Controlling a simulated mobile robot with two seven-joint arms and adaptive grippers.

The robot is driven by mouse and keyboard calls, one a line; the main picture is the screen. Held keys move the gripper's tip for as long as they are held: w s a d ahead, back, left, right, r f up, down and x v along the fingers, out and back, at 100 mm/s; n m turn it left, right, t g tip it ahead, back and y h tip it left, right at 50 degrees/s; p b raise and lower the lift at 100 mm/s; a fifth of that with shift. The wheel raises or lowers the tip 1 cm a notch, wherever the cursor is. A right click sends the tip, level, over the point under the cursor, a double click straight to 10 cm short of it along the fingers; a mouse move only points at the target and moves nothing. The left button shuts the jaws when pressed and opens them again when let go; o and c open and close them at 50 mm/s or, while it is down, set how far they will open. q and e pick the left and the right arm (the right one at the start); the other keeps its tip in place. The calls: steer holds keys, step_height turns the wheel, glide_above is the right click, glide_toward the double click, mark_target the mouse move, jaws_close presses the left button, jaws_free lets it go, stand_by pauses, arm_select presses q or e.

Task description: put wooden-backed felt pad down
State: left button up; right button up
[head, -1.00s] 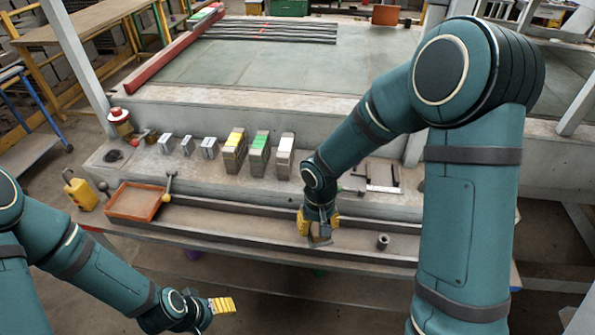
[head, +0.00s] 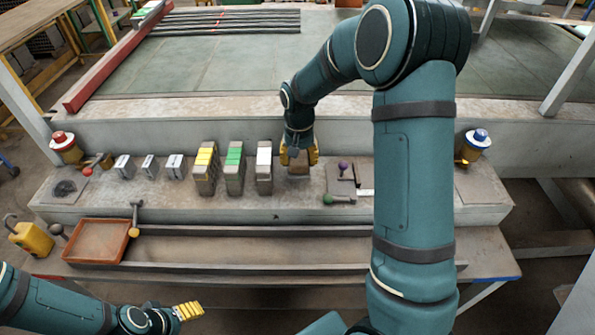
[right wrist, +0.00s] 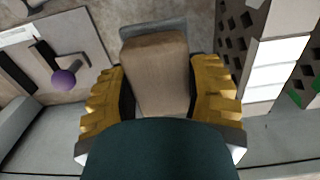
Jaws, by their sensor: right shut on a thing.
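The wooden-backed felt pad (right wrist: 155,75) is a brown block with a grey felt layer showing along its far edge in the right wrist view. My right gripper (head: 299,156) is shut on it, with yellow fingers on both sides. In the head view the pad (head: 299,170) is at the grey ledge, just right of the white-faced hollow brick (head: 264,168). I cannot tell whether it touches the ledge. My left gripper (head: 188,311) is low at the left, away from the ledge; its finger gap is not clear.
Hollow bricks with yellow (head: 205,168) and green (head: 235,168) faces stand to the left, beside small grey blocks (head: 149,167). A square tool with a purple knob (head: 343,166) lies to the right. An orange tray (head: 98,241) is lower left. Bare ledge lies in front of the pad.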

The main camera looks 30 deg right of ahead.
mark_target(298, 170)
steer(key=shift+w+f+b, duration=0.1)
steer(key=shift+f+b, duration=0.2)
steer(key=shift+f, duration=2.1)
steer(key=shift+f, duration=0.15)
steer(key=o, duration=1.2)
steer(key=shift+r, duration=0.25)
step_height(298, 170, up, 12)
steer(key=shift+p, duration=0.85)
